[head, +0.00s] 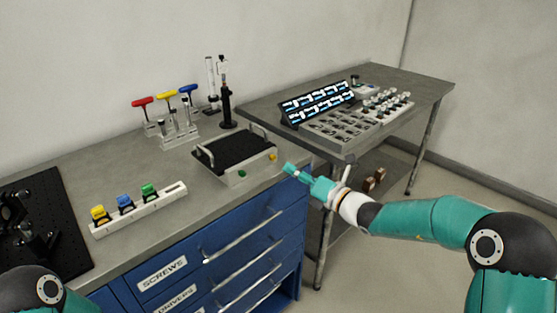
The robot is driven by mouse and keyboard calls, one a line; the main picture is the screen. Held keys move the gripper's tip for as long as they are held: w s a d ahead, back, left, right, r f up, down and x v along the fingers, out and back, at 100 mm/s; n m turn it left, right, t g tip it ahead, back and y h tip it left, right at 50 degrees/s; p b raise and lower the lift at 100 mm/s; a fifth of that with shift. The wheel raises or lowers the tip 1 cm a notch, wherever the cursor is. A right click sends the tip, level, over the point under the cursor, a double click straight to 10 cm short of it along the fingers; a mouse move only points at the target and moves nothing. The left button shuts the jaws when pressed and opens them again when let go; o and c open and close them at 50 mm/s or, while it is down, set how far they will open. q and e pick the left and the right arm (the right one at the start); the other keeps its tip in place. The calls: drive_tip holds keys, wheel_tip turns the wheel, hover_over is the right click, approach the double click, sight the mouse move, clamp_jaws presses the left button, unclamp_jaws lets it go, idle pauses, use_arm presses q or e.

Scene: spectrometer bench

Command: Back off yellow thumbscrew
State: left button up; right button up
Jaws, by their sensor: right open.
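A small yellow thumbscrew (273,157) sits at the right end of the front face of a low grey box (222,176) with a black top and metal handles. A green thumbscrew (242,174) is to its left on the same face. My right gripper (288,168) is teal and open. It is just right of the yellow thumbscrew in the picture, over the bench's front right corner, and looks apart from it. The gap in depth is hard to judge. My left gripper is out of view; only part of my left arm shows at the bottom left.
A white rail (140,211) holds yellow, blue and green pieces. Red, yellow and blue T-handle tools (165,98) stand in a rack behind. A black breadboard (60,195) lies at left. A second bench (435,83) carries a parts tray (345,127).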

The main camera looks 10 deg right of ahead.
sight(274, 160)
drive_tip(key=p+x, duration=0.1)
drive_tip(key=x, duration=0.5)
drive_tip(key=shift+w+a, duration=0.25)
drive_tip(key=shift+w, duration=0.05)
clamp_jaws()
